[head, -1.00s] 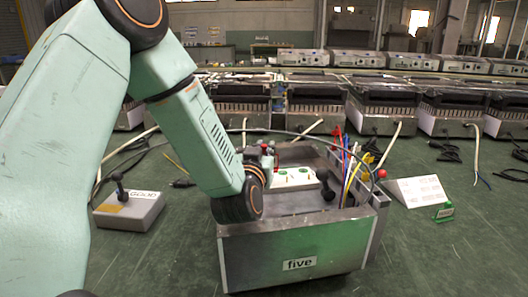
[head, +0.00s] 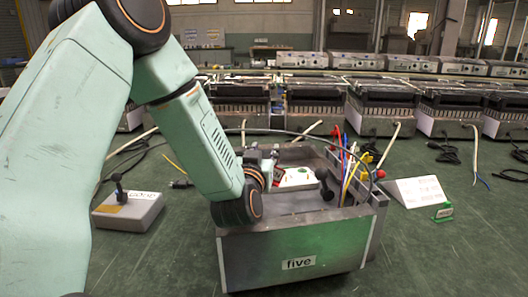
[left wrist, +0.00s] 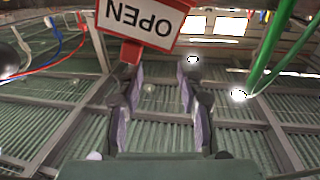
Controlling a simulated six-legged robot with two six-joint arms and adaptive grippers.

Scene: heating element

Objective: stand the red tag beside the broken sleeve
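The red tag (left wrist: 143,22) is a red-bordered white plate reading OPEN, upside down at the top of the left wrist view. Its red foot lies near the tip of the left-hand finger. My left gripper (left wrist: 157,78) has its two fingers apart, with no object clearly between them. Whether the foot touches a finger cannot be told. I cannot make out the broken sleeve. My right gripper is not in view.
Coloured wires (head: 350,165) and a black knob (head: 325,186) stand in the box. A grey box with a lever (head: 128,212) is at left. A white sloped sign (head: 419,190) and a green tag (head: 443,212) are at right. Heater units (head: 380,105) line the back.

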